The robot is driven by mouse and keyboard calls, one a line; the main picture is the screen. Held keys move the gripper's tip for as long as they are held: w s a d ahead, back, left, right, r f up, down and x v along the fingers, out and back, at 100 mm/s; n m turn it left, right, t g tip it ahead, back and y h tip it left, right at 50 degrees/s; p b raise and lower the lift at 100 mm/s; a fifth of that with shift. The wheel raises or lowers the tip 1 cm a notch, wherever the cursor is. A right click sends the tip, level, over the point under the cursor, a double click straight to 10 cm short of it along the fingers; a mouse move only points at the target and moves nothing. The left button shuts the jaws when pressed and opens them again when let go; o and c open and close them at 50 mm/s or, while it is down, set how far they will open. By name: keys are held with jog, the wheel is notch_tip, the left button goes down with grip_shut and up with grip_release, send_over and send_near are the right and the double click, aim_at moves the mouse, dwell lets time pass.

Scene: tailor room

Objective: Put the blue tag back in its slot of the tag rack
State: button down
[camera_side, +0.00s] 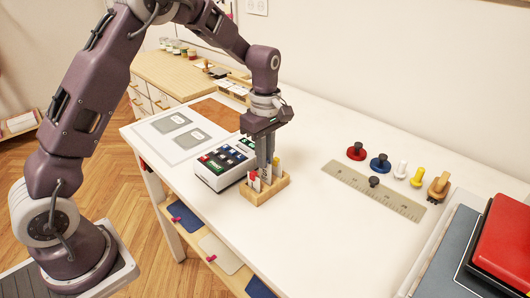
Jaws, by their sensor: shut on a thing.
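A small light-wood rack (263,190) stands on the white table near the middle of the view. Small upright pieces show in it, with white, red and yellow parts. My gripper (264,172) points straight down over the rack, its fingertips low among these pieces. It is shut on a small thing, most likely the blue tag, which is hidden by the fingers. I cannot make out its blue colour, or whether it sits in a slot or just above one.
A white box (222,164) with coloured squares stands close to the rack's left. On the right are a ruler (374,188), several coloured knobbed pieces, and a red case (503,240) at the edge. The table in front of the ruler is clear.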

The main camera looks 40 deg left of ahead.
jog(key=shift+f, duration=0.8)
jog(key=c, duration=1.4)
grip_release()
jog(key=shift+o, duration=0.2)
